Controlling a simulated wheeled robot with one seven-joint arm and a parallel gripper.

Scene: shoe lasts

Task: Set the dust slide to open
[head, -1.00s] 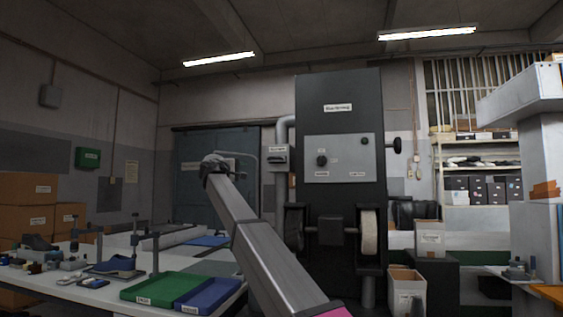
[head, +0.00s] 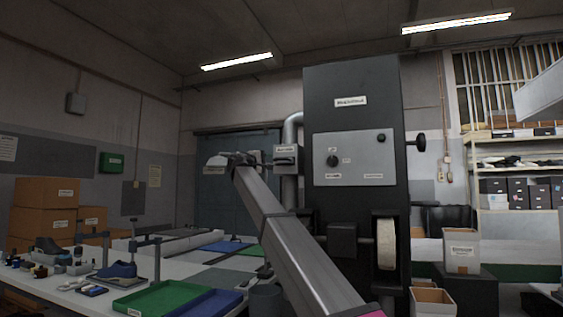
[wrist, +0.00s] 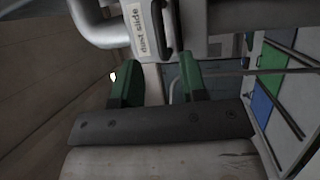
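The dust slide (head: 287,157) is a grey box on the pipe at the left side of the dark machine, with a dark bar across it. In the head view my arm's end is left of the slide; the fingers are not clear there.
The dark machine (head: 350,95) has a grey control panel (head: 355,157) with knobs and a pale wheel (head: 386,243) below. A light pipe (head: 291,128) bends into it. A white table (head: 65,292) with green (head: 160,294) and blue trays is at left. Boxes stand at lower right.

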